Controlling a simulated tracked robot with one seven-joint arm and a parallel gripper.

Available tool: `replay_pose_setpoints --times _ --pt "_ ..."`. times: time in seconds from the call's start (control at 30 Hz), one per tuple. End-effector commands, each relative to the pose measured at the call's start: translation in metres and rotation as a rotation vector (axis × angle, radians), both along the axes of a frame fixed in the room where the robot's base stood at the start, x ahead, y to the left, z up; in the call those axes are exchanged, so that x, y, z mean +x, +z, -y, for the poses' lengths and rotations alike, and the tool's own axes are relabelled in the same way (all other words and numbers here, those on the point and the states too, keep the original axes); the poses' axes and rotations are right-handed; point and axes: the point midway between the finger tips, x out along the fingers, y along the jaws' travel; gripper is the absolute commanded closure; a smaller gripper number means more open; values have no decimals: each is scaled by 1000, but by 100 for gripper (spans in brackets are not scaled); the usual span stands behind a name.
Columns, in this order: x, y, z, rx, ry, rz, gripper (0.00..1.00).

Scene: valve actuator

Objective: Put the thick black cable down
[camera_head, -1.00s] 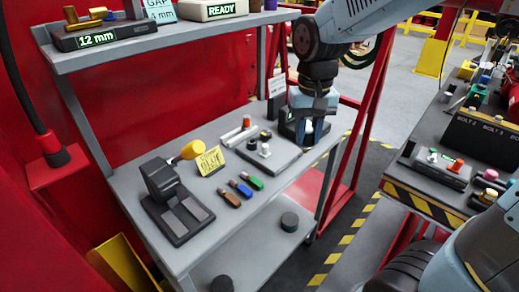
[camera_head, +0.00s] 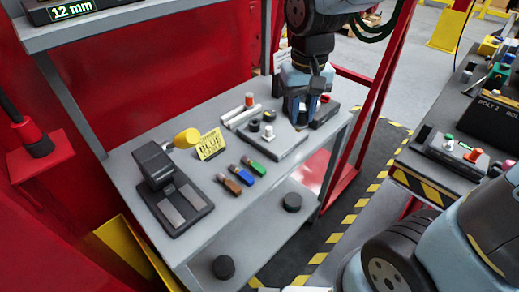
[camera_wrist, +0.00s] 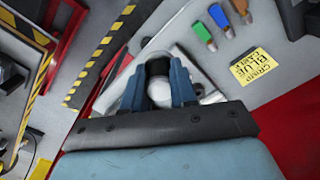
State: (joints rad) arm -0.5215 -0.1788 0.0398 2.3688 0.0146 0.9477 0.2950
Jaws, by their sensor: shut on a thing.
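My gripper (camera_head: 300,118) points down over the back right part of the grey bench (camera_head: 130,215), close to the grey block with knobs (camera_head: 282,147). In the wrist view its two blue fingers (camera_wrist: 157,88) are shut on a short black cylindrical piece (camera_wrist: 157,66), which looks like the thick black cable. A pale rounded thing (camera_wrist: 161,90) shows between the fingers, nearer the palm. In the head view the fingers hide most of the held piece. I cannot tell whether it touches the surface below.
A black two-pad device (camera_head: 178,200) with a yellow knob stands at the bench's left. Brown, blue and green pieces (camera_head: 241,189) lie beside a yellow "CRIMP BLUE" note (camera_head: 210,144). A dark holder (camera_head: 326,112) is right of my gripper. Free bench lies along the front edge.

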Motion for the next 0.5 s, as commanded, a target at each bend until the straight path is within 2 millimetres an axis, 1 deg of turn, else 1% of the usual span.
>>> replay_pose_setpoints --times 0.03,0.1,0.2,0.3,0.4,0.5 --pt "-9 -4 -7 -1 28 -1 100" --pt "-21 -8 -16 -2 69 1 100" --pt "-36 -14 -26 -3 114 0 100" --pt "-45 -18 -32 -5 145 2 100" --pt "-48 -21 -37 -5 160 0 100" --pt "-41 -25 -43 -7 162 -1 100"
